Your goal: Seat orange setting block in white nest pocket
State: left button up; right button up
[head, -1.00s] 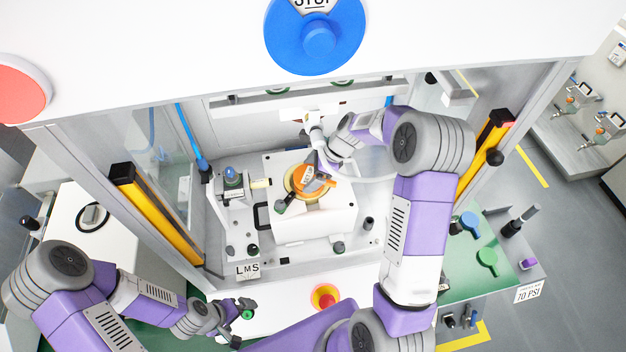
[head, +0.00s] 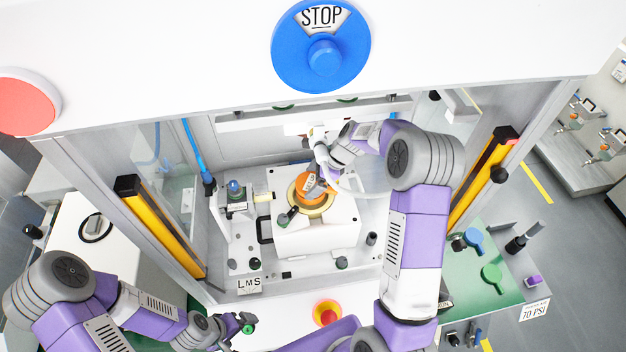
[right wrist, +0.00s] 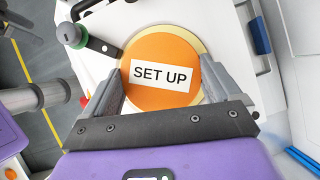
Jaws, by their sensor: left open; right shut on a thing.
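The orange setting block (right wrist: 160,55) is a round disc with a white SET UP label, between the fingers of my right gripper (right wrist: 162,76) in the right wrist view. In the head view the block (head: 304,178) is over the gold-ringed pocket of the white nest (head: 318,238), with my right gripper (head: 318,184) covering part of it. A crescent of the gold ring (right wrist: 203,47) shows beside the disc. I cannot tell whether the block is down in the pocket or just above it. My left gripper (head: 243,328) is open and empty, outside the press at the lower left.
Yellow guard posts (head: 160,228) flank the press opening. A red button (head: 326,312) is at the front. A blue-topped fitting (head: 235,190) stands left of the nest.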

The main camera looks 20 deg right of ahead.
jog(key=shift+f+b, duration=1.05)
jog(key=shift+f, duration=0.7)
jog(key=o, duration=1.1)
jog(key=v, duration=0.7)
jog(key=shift+r+b, duration=0.25)
jog(key=shift+b, duration=0.05)
jog(key=shift+s+f, duration=0.1)
jog(key=shift+s, duration=0.05)
